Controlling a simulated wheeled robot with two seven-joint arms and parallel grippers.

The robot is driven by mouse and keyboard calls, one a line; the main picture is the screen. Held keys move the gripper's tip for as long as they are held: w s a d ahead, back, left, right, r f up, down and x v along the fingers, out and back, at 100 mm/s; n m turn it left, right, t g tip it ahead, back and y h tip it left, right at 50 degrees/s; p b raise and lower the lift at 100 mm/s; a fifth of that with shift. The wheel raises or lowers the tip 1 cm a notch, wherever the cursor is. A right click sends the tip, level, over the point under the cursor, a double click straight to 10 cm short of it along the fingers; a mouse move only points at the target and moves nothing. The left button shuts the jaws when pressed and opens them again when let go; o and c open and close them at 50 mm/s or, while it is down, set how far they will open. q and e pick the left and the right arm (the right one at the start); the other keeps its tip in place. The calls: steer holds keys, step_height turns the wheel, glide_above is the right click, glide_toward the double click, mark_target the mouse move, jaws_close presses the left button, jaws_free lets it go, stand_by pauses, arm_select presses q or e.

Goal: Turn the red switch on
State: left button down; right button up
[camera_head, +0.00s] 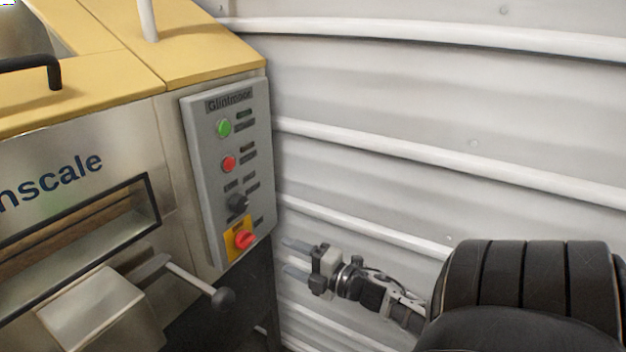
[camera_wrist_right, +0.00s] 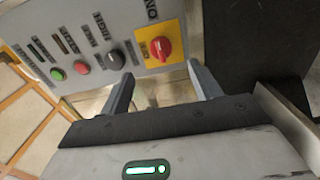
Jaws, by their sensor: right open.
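The red switch (camera_head: 244,240) is a red rotary knob on a yellow plate at the bottom of the grey control panel (camera_head: 209,205). It also shows in the right wrist view (camera_wrist_right: 161,48), near the top middle. My right gripper (camera_head: 290,256) is open and empty, just to the right of the switch and apart from it in the head view. In the right wrist view its two fingers (camera_wrist_right: 162,88) point toward the panel's edge, with the switch beyond and between them. My left gripper is not in view.
Above the switch sit a black knob (camera_head: 237,203), a red button (camera_head: 229,163) and a green button (camera_head: 224,128). A lever with a black ball (camera_head: 222,299) sticks out below the panel. A ribbed white wall (camera_head: 430,110) stands behind my right arm.

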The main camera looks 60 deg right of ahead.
steer(key=s, duration=0.5)
steer(key=shift+d, duration=0.25)
arm_select(q)
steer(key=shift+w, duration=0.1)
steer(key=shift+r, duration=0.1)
steer(key=p, duration=0.2)
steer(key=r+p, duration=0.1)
steer(key=p, duration=0.1)
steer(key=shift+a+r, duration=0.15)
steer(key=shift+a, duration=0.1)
arm_select(e)
steer(key=s+a+f+m+g+y, duration=0.1)
steer(key=a+m, duration=0.7)
steer(key=a, duration=0.8)
steer(key=s+a+f+m+g+y, duration=0.1)
steer(key=s+a+m+g, duration=0.3)
steer(key=a, duration=1.2)
steer(key=f+m+g, duration=0.1)
steer(key=m+g, duration=0.1)
steer(key=m, duration=0.2)
steer(key=shift+s+m, duration=0.35)
steer(key=shift+m, duration=0.05)
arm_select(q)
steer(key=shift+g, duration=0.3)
